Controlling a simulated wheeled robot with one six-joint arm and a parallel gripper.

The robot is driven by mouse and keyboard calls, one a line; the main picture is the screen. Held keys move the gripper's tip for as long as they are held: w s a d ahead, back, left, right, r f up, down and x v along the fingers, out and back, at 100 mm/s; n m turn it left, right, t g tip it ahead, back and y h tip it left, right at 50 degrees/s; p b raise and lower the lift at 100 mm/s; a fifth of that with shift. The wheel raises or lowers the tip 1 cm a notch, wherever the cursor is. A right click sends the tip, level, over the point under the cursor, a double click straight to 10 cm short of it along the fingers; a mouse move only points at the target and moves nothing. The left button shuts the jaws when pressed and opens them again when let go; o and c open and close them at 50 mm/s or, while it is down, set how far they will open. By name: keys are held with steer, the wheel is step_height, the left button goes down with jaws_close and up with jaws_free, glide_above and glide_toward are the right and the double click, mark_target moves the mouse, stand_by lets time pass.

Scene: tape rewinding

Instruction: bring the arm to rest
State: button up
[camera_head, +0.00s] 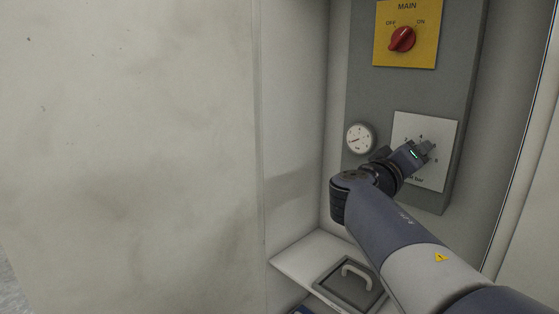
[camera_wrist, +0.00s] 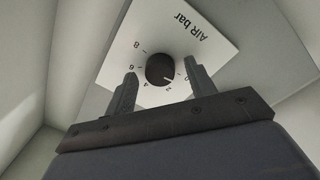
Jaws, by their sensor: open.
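My gripper (camera_wrist: 160,85) is open in the wrist view, with its two dark fingers apart. A black round knob (camera_wrist: 160,68) on a white plate marked "AIR bar" shows between and just beyond the fingertips. The knob's white line points near the 2 mark. Whether the fingers touch the knob I cannot tell. In the head view my gripper (camera_head: 424,150) is at the white plate (camera_head: 447,135) on the grey panel, and the arm hides most of the plate's lower left and the knob.
A yellow MAIN plate (camera_head: 385,55) with a red switch (camera_head: 403,39) turned toward ON is above. A round gauge (camera_head: 360,138) sits left of my gripper. A hatch with a handle (camera_head: 356,274) lies on the ledge (camera_head: 300,262) below. A pale wall (camera_head: 130,150) fills the left.

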steer(key=shift+m, duration=0.9)
steer(key=shift+s, duration=0.1)
